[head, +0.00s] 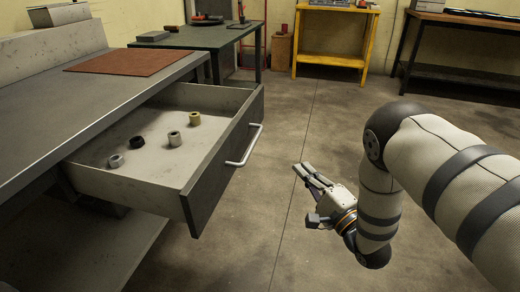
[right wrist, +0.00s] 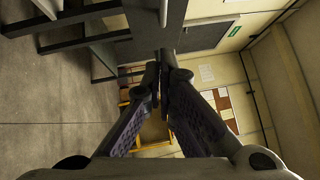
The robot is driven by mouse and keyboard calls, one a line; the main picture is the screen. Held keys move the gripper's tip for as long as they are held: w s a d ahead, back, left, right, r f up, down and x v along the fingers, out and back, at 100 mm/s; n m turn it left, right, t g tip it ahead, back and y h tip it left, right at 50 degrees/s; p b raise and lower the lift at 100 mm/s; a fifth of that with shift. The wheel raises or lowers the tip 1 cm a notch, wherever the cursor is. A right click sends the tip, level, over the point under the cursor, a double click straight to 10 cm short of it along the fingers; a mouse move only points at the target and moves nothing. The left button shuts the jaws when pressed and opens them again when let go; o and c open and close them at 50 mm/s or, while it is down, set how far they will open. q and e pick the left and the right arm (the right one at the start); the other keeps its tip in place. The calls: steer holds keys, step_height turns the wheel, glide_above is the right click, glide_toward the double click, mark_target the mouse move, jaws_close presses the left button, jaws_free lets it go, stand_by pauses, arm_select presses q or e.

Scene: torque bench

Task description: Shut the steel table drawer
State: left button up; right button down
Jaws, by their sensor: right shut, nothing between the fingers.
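The steel table (head: 95,92) stands at the left in the head view. Its drawer (head: 225,150) is pulled well out, with a dark front panel and a pale bar handle (head: 244,146). Several small cylindrical parts, such as a brass one (head: 195,118) and a black one (head: 137,142), lie inside. My right gripper (head: 306,172) is right of the drawer front, apart from the handle, with its fingers pointing up-left. It is shut and empty; its fingertips meet in the right wrist view (right wrist: 160,72). My left gripper is not in view.
A reddish-brown mat (head: 135,61) lies on the steel table. A green table (head: 215,38), a yellow table (head: 333,59) and a dark bench (head: 450,65) stand at the back. The concrete floor (head: 290,115) between them and my arm is clear.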

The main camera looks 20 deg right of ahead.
arm_select(q)
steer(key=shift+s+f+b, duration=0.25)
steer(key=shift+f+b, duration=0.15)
steer(key=shift+b, duration=0.05)
arm_select(e)
steer(key=a+x, duration=0.2)
steer(key=x, duration=0.9)
steer(key=shift+a+r, duration=0.2)
steer(key=shift+a, duration=0.15)
steer(key=shift+s+a, duration=0.1)
steer(key=shift+a, duration=0.05)
